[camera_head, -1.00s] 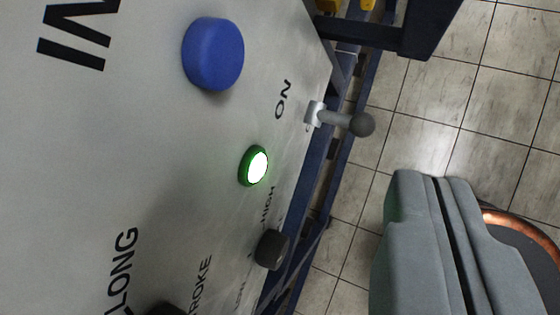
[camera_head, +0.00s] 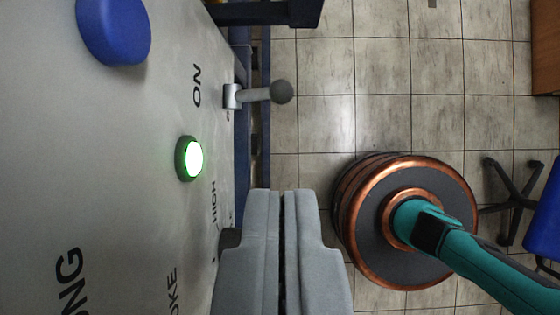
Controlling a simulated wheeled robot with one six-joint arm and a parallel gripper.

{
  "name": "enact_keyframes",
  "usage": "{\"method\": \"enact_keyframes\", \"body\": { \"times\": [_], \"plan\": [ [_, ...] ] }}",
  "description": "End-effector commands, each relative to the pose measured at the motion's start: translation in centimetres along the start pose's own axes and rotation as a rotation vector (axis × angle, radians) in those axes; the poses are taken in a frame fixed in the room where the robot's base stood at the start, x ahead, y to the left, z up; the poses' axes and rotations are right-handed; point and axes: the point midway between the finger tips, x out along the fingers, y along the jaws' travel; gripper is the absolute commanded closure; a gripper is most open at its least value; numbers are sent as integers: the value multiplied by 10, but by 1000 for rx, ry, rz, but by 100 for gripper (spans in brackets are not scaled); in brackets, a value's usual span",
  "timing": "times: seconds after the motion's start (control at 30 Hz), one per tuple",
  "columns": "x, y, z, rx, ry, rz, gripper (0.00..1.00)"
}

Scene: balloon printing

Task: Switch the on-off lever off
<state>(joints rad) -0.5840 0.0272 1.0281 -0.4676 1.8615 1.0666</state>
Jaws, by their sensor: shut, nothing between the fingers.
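The on-off lever (camera_head: 262,94) is a grey rod with a dark ball end on a light metal mount at the right edge of the panel. It sticks out to the right, beside the ON label (camera_head: 197,86). My gripper (camera_head: 284,196) is shut and empty. Its grey fingers point up the picture, below the lever and apart from it. A green-ringed light (camera_head: 190,158) on the panel is lit, below and left of the lever.
The grey panel (camera_head: 120,150) fills the left side, with a blue button (camera_head: 114,30) at the top. A dark knob (camera_head: 229,238) is partly hidden by my gripper. A dark blue frame bar (camera_head: 270,12) lies above the lever.

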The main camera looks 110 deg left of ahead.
Motion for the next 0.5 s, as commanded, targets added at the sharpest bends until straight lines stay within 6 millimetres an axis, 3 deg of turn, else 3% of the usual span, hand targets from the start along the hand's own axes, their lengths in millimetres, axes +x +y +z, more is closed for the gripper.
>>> {"method": "enact_keyframes", "body": {
  "times": [0.5],
  "plan": [
    [87,1,0,0,0,1,100]
  ]
}}
